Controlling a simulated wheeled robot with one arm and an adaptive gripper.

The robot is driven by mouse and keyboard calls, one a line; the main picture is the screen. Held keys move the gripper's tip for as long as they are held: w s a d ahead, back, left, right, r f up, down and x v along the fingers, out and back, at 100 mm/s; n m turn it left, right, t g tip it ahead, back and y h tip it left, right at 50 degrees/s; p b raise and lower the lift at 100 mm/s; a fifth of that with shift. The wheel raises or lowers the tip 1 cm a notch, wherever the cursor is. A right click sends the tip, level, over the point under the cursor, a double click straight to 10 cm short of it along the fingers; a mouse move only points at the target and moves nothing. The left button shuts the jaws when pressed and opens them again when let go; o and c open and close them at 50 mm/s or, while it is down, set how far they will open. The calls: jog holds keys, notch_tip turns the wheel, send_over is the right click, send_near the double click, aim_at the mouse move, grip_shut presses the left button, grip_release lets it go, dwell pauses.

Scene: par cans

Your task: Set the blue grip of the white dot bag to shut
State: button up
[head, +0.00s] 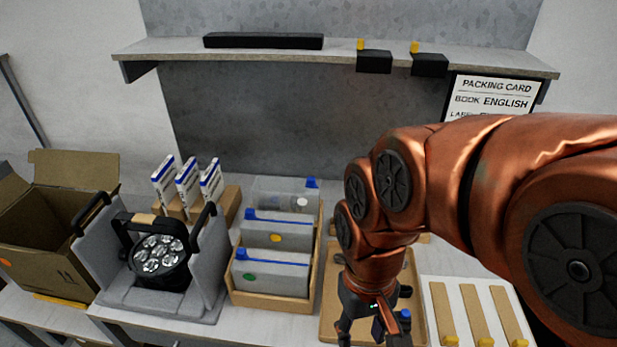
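The white dot bag (275,192) is the rearmost of three clear grey bags standing in a wooden box. Its white dot (302,202) faces me. Its blue grip (312,183) shows as a short blue piece at the top right corner; I cannot tell its exact setting. The bag's lower part is hidden by the bags in front. My gripper (371,337) points down at the bottom of the head view, right of the box and apart from the bags. Its fingers are spread and I see nothing between them; the tips are near or past the picture's edge.
The yellow dot bag (262,228) and green dot bag (250,277) stand in front, in the wooden box (275,303). Left are a lamp (160,258) in a grey foam cradle and an open carton (45,220). A tan tray (328,310) lies under my gripper. A shelf (180,52) spans above.

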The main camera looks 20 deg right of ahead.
jog(key=w+a+m+t+y+b, duration=0.25)
jog(key=w+m+y+b, duration=0.75)
jog(key=w, duration=1.4)
jog(key=m+t+y+b, duration=0.2)
jog(key=m+t, duration=0.4)
jog(key=m, duration=0.6)
send_near(312, 178)
jog(key=shift+g, duration=0.25)
jog(key=shift+x, duration=5.2)
jog(key=shift+c, duration=0.4)
grip_shut()
jog(key=shift+r, duration=0.1)
